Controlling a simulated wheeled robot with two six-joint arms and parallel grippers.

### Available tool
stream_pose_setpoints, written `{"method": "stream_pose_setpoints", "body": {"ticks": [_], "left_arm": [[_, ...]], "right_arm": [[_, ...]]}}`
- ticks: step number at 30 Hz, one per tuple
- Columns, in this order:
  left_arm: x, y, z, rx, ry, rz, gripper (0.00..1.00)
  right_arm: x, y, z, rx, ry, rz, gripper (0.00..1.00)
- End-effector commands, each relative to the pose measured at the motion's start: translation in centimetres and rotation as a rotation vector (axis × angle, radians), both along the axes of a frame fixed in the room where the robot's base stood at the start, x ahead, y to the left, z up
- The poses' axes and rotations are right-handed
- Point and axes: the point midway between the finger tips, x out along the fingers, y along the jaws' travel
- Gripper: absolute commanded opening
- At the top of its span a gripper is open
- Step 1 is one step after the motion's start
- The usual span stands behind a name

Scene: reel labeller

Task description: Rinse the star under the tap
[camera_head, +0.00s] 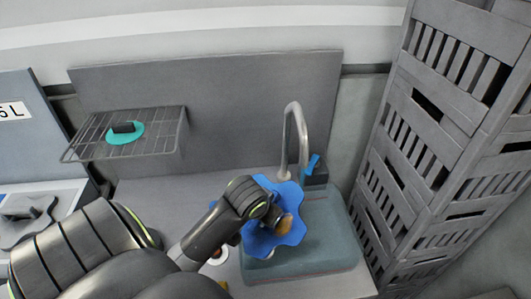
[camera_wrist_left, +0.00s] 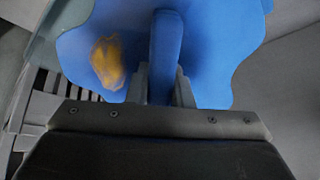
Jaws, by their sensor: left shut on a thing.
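The blue star (camera_head: 289,235), with wavy rounded edges, shows at the centre of the head view, in front of the tap (camera_head: 287,140). A yellow-brown smear lies on its face. My left gripper (camera_head: 268,212) is shut on the star. In the left wrist view my left gripper (camera_wrist_left: 162,88) clasps an upright blue handle on the star (camera_wrist_left: 215,50), and the brown smear shows left of the handle. The tap is a grey curved spout with a blue lever (camera_head: 313,160). I see no water running. My right gripper is not in view.
A wire rack (camera_head: 165,122) at the left holds a teal disc (camera_head: 123,139) with a dark grip. Tall grey stacked crates (camera_head: 410,135) stand close on the right. A grey panel (camera_head: 220,110) rises behind.

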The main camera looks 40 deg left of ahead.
Motion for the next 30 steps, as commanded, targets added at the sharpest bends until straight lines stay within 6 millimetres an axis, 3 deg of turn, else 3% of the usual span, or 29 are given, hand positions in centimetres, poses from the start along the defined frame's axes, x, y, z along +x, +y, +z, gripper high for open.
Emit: {"method": "stream_pose_setpoints", "body": {"ticks": [5,30], "left_arm": [[1.5,0.5,-0.1,0.002,-0.005,-0.002,0.0],[9.0,3.2,-1.7,0.001,-0.004,-0.003,0.0]], "right_arm": [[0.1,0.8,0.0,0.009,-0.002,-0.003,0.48],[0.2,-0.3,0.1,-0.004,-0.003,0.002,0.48]]}}
